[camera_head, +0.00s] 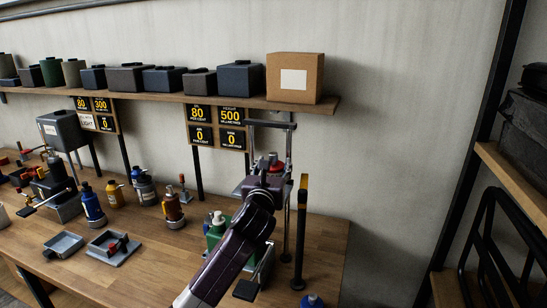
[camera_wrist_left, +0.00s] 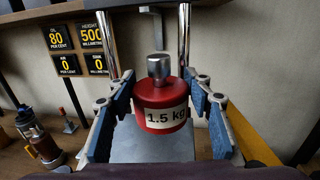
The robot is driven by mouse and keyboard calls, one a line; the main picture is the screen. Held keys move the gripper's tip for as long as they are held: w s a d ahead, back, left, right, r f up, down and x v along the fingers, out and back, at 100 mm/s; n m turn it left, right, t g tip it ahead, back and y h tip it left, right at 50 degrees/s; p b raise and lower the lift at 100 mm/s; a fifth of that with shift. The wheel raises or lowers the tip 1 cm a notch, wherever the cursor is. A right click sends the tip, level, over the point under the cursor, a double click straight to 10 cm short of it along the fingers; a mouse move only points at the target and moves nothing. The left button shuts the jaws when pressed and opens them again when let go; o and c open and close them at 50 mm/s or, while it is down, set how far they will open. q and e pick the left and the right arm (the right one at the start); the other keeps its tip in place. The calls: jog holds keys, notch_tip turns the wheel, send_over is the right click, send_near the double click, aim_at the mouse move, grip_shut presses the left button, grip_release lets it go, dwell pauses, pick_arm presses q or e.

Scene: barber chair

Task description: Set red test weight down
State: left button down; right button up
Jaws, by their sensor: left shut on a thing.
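The red test weight (camera_wrist_left: 158,122) is a red cylinder with a metal knob on top and a white "1.5 kg" label. My left gripper (camera_wrist_left: 160,93) has its blue pads on both sides of it and is shut on it. The weight looks upright. A grey plate (camera_wrist_left: 150,150) lies below and behind it, between two metal posts; I cannot tell whether the weight touches it. In the head view my left gripper (camera_head: 266,178) is at the post stand (camera_head: 290,215) on the bench's right part, and my arm hides most of the weight. My right gripper is not in view.
The wooden bench (camera_head: 130,265) holds bottles, small trays (camera_head: 113,247) and a grey box device (camera_head: 62,130) to the left. A black and yellow post (camera_head: 301,230) stands close right of my arm. A shelf (camera_head: 200,98) above carries boxes, including a cardboard box (camera_head: 294,78).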

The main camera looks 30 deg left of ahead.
aim_at(273, 174)
pick_arm(q)
jog(key=shift+f, duration=1.55)
jog(key=c, duration=1.4)
grip_release()
jog(key=shift+f, duration=0.4)
jog(key=o, duration=0.4)
jog(key=shift+s+d+r, duration=0.15)
jog(key=shift+s, duration=0.05)
jog(key=shift+s+d+f, duration=0.15)
jog(key=shift+s+f, duration=0.05)
jog(key=shift+s, duration=0.2)
jog(key=b+v, duration=0.2)
jog(key=v, duration=0.9)
jog(key=shift+r+b, duration=0.15)
jog(key=shift+b, duration=0.15)
